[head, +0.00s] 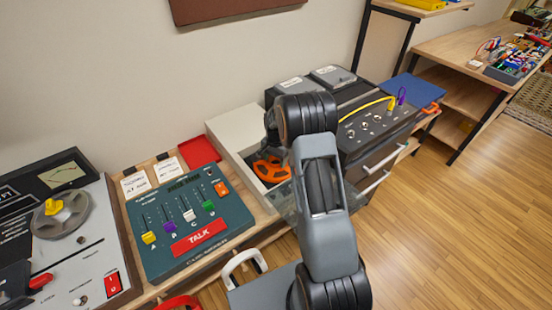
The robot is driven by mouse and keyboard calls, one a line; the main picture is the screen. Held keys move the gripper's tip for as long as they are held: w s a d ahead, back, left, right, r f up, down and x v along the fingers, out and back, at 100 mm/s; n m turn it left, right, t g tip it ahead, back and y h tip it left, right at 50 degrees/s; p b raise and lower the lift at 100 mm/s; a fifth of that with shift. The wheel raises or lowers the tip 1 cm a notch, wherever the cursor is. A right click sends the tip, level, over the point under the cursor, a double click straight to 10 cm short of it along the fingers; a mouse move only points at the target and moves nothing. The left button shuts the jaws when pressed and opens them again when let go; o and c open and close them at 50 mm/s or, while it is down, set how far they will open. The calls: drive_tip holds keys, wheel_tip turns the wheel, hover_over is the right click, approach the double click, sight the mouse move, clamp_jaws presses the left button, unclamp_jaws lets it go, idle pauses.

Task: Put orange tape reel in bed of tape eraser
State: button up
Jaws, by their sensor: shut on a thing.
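The orange tape reel (269,171) is in the middle of the head view, at the open-topped pale box (235,128). My gripper (272,152) is at the reel's upper edge, shut on it. My own arm crosses in front and hides the reel's right side and part of the box. I cannot tell whether the reel touches the box floor. No label shows which thing is the tape eraser, so I cannot tell whether the pale box is its bed.
Left of the box is a teal talk panel (170,228) with sliders, and a red tray (198,152) behind it. A tape deck with a reel (62,217) stands far left. A black patch unit (370,128) with cables stands right. Wooden floor is open at right.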

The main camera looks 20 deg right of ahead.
drive_tip(key=shift+f, duration=0.15)
drive_tip(key=o, duration=1.1)
drive_tip(key=shift+o, duration=0.2)
